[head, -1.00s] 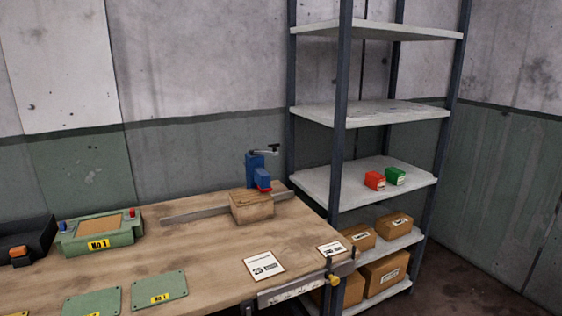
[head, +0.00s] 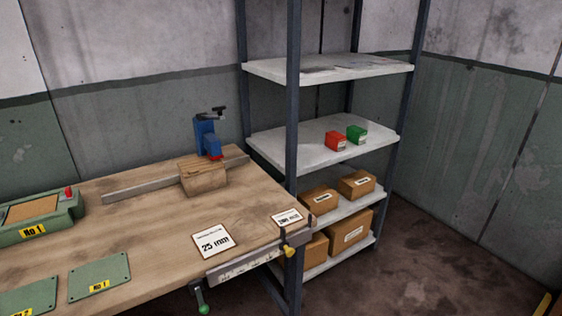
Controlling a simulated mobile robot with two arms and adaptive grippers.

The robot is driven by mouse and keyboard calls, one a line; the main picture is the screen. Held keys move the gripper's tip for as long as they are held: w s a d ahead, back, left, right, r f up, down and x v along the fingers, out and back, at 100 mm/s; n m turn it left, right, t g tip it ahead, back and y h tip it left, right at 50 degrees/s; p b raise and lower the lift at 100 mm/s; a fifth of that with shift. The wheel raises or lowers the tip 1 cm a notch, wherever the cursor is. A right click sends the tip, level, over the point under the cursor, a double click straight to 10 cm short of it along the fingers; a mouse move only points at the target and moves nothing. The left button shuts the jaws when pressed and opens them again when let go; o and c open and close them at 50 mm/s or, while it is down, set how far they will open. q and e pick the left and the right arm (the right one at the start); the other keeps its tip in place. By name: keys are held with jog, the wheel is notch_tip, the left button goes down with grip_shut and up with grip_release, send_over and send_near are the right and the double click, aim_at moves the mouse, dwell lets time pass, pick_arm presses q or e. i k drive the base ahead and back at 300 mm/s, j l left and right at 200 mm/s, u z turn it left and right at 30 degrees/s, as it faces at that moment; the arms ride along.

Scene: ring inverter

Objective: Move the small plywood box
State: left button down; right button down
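A small wooden box-like block (head: 203,178) sits on the workbench (head: 150,222), toward its back right. It has the colour of plywood, but I cannot tell whether it is hollow. A blue clamp-like tool (head: 206,138) with a red part and a dark handle stands right behind it, and I cannot tell whether they touch. A grey metal bar (head: 138,190) runs along the bench on both sides of the block. Neither of my grippers is in view.
A metal shelf rack (head: 292,120) stands right of the bench. It holds a red box (head: 335,141), a green box (head: 357,134) and several cardboard boxes (head: 351,229). A 25 mm card (head: 213,240) lies near the bench's front edge.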

aim_at(203, 184)
jog(key=i+l+z, duration=0.35)
jog(key=z, duration=0.15)
jog(key=i+l+z, duration=0.1)
jog(key=i+z, duration=0.9)
jog(key=i+u, duration=0.4)
jog(key=i, duration=0.2)
jog(key=i+l+u, duration=0.35)
jog(key=i, duration=0.2)
